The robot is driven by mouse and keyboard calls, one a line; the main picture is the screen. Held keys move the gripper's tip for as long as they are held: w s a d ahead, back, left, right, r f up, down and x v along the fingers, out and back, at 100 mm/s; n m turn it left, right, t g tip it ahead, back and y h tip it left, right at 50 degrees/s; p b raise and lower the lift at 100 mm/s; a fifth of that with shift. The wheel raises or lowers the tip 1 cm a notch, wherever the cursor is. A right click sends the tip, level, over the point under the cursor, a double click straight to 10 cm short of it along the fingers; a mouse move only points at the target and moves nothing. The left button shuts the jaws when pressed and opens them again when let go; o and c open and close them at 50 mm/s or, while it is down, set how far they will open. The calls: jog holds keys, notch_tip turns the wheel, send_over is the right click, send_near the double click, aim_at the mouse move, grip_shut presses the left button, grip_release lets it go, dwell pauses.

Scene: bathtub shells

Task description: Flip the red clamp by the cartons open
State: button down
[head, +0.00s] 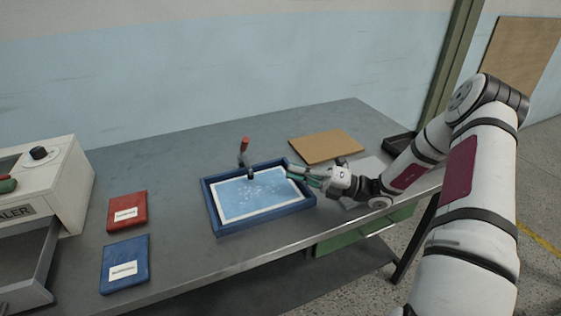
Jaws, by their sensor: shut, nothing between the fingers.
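A clamp with a red handle (244,142) stands at the back edge of a blue-rimmed tray (221,231). The handle points up, and a dark pad at the clamp's lower end is at the tray's back rim. Whether the pad presses on the rim is too small to tell. My gripper (291,172) is shut and empty over the tray's right rim, to the right of and nearer than the clamp, apart from it. The tray holds a pale-bordered blue sheet. I see no clear cartons by the clamp.
A red flat packet (127,210) and a blue one (125,263) lie left of the tray. A white sealer machine (68,190) stands at the far left. A brown board (325,146) and a black tray (400,144) lie at the right. The bench behind the clamp is clear.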

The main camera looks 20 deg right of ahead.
jog(key=w+d+r+x, duration=0.1)
jog(key=w+x, duration=0.1)
jog(key=x, duration=0.9)
jog(key=shift+w, duration=0.25)
jog(key=shift+r, duration=0.1)
jog(key=shift+w+r+m+h+p, duration=0.3)
jog(key=shift+m+p, duration=0.15)
jog(key=shift+m, duration=0.05)
